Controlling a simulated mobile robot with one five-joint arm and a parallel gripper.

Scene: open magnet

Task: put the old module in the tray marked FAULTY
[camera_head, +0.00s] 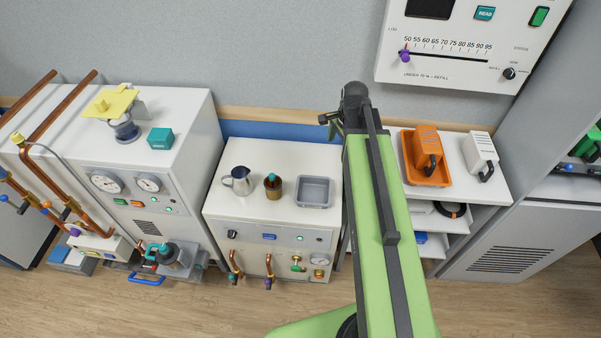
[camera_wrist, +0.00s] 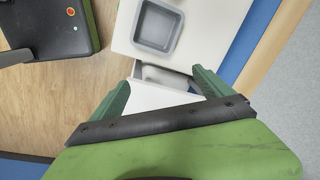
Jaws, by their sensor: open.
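An orange module (camera_head: 428,140) with a dark handle stands in an orange tray (camera_head: 409,172) on the white shelf unit at the right. A white module (camera_head: 480,146) with a dark handle stands just right of that tray. No FAULTY marking is readable on the tray, and I cannot tell from labels which module is the old one. My gripper (camera_head: 333,122) is left of the orange tray, partly hidden by my green arm. In the wrist view my gripper (camera_wrist: 163,80) is open and empty, with both modules out of that view.
A grey tray (camera_head: 315,205), a metal jug (camera_head: 238,181) and a brown cup (camera_head: 273,189) stand on the middle cabinet. The grey tray also shows in the wrist view (camera_wrist: 158,46). A wall panel (camera_head: 450,62) hangs above the shelf unit. A tall cabinet (camera_head: 500,240) stands at right.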

